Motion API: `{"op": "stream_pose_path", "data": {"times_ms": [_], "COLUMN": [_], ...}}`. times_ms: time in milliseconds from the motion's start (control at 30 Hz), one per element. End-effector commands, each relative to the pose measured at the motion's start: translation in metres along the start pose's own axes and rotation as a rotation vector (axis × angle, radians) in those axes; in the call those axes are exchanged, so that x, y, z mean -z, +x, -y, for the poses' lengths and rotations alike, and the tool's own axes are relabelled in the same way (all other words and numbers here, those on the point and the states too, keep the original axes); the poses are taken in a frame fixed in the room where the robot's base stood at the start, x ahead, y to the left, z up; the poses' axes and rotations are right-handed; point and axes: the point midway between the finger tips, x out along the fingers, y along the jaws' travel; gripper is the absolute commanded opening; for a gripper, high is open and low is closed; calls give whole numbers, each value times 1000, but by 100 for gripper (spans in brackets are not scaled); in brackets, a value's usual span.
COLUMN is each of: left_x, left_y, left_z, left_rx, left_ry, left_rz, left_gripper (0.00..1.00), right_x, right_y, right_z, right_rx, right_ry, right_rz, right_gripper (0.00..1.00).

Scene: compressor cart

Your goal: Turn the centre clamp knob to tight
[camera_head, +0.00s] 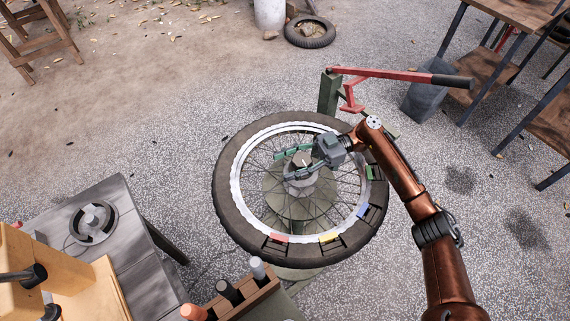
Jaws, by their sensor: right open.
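The centre clamp knob (299,182) is a grey piece at the hub of a spoked wheel (227,186), which lies flat on a stand. My right gripper (286,165) reaches in from the right over the hub. Its teal fingers are open and spread, one on the far side and one on the near side of the hub's middle. The fingers and gripper body partly cover the knob. I cannot tell whether they touch it. My left gripper is not in view.
Coloured clips (329,238) sit along the tyre's near and right sides. A red lever (400,75) with a black grip stands behind the wheel. A grey table (130,262) is at left, and a wooden rack (245,300) with several handled tools is in front.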

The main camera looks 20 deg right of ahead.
Motion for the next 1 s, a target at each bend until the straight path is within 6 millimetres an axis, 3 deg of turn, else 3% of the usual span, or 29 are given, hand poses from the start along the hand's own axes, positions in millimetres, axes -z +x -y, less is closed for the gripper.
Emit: {"op": "stream_pose_path", "data": {"times_ms": [367, 1000], "left_x": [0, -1], "left_y": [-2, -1], "left_z": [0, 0], "left_rx": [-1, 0], "left_ry": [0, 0], "left_rz": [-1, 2], "left_gripper": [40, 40], "right_x": [0, 0], "right_y": [7, 5], "right_z": [0, 0], "right_rx": [0, -3], "right_ry": [0, 0], "right_rz": [0, 0], "right_gripper": [49, 6]}}
